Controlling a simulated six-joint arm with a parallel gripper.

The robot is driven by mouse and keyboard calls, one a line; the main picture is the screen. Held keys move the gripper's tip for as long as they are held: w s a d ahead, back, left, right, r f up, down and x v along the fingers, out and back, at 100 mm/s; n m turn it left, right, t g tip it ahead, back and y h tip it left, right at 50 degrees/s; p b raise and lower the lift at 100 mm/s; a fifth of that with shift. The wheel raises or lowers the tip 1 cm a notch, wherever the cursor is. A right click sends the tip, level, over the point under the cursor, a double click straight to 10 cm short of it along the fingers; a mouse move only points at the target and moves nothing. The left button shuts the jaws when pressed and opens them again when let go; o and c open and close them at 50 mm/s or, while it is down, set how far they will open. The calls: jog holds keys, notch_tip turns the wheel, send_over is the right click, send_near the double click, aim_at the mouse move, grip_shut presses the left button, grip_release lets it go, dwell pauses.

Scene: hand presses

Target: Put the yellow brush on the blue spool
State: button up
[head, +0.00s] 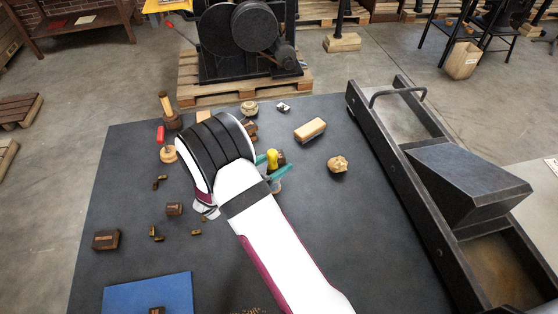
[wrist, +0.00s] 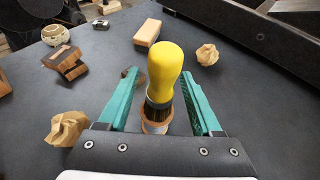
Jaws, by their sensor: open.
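The yellow brush (wrist: 164,66) stands roughly upright between my fingers in the wrist view, with its rounded yellow handle up and a dark lower part inside a brown ring. Its yellow handle (head: 272,157) also shows in the head view, just beyond the end of my arm. My gripper (wrist: 161,76) has two teal fingers spread on either side of the brush, with visible gaps. The teal fingers of my gripper (head: 271,166) show in the head view too. I cannot make out a blue spool in either view; my arm hides part of the table.
A tan block (head: 310,130) and a crumpled paper ball (head: 337,164) lie to the brush's right. A red-handled tool (head: 162,140) stands left of my arm, among small wooden blocks. A blue mat (head: 130,296) lies front left. A black press bed (head: 430,190) borders the right side.

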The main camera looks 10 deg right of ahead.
jog(key=v, duration=0.9)
jog(key=s+d+r+m+g+y, duration=0.1)
jog(key=s+d+r+m+g, duration=0.4)
jog(key=s+m, duration=0.3)
jog(key=s+d+r+m+g+y, duration=0.1)
jog(key=s+d+r+m+g, duration=0.3)
jog(key=s+d+m, duration=0.3)
jog(key=s+a+r+m+y, duration=0.1)
jog(key=s+a+m+y, duration=0.3)
jog(key=s+m, duration=0.3)
jog(key=s+a+r+m+y, duration=0.1)
jog(key=s+a+m+y, duration=0.4)
jog(key=m, duration=0.4)
jog(key=shift+s+m+y, duration=0.4)
jog(key=shift+s+y, duration=0.1)
jog(key=shift+s, duration=0.55)
